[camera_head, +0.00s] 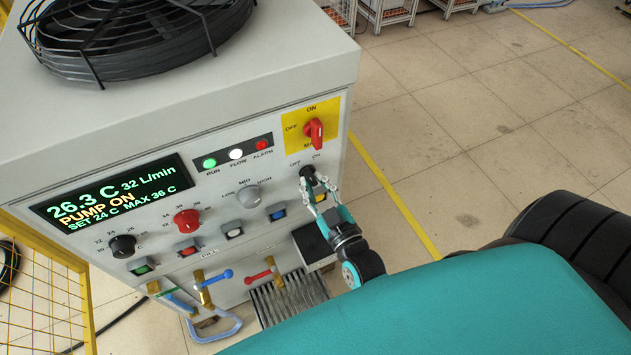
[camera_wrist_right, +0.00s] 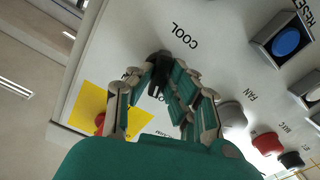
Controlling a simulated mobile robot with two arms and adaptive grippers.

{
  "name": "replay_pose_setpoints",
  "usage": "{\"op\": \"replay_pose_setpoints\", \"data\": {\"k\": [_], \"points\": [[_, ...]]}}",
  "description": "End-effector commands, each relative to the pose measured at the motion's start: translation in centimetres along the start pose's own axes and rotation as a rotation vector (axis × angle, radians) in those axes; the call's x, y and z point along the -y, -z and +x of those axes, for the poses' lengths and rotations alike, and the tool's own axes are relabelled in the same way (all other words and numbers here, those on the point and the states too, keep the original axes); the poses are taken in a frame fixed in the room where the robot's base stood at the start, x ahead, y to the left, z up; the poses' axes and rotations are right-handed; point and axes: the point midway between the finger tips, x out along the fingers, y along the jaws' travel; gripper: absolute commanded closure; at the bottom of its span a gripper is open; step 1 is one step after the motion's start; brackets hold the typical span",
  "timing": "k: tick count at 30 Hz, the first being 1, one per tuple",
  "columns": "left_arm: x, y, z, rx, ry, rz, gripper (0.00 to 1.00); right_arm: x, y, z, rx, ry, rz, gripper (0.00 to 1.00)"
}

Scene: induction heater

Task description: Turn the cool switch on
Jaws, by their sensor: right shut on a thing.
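The cool switch (camera_head: 307,173) is a small black knob on the right part of the grey machine's front panel, below OFF and ON labels. It also shows in the right wrist view (camera_wrist_right: 157,66), near the word COOL. My right gripper (camera_head: 314,194) is at the knob, its fingers closed around it; the wrist view shows the fingertips (camera_wrist_right: 157,82) on either side of it. The fingers partly cover the knob, so its exact turn is hard to tell. My left gripper is not in view.
The red main switch (camera_head: 314,132) on a yellow plate sits just above the knob. A display (camera_head: 115,196) reads PUMP ON, 26.3 C. Black (camera_head: 123,246) and red (camera_head: 187,222) dials, a grey selector (camera_head: 249,197) and several buttons lie left. Open floor is to the right.

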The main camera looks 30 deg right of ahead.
Motion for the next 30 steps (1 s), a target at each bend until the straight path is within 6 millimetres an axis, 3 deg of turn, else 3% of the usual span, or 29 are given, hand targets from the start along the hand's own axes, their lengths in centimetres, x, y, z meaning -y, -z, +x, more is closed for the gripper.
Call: {"op": "replay_pose_setpoints", "data": {"k": [18,30], "points": [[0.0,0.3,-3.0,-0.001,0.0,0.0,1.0,0.1,0.1,0.0,0.002,0.001,0.567,1.0],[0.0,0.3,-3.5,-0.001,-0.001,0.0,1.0,0.1,0.0,0.0,0.002,0.0,0.81,1.0]]}}
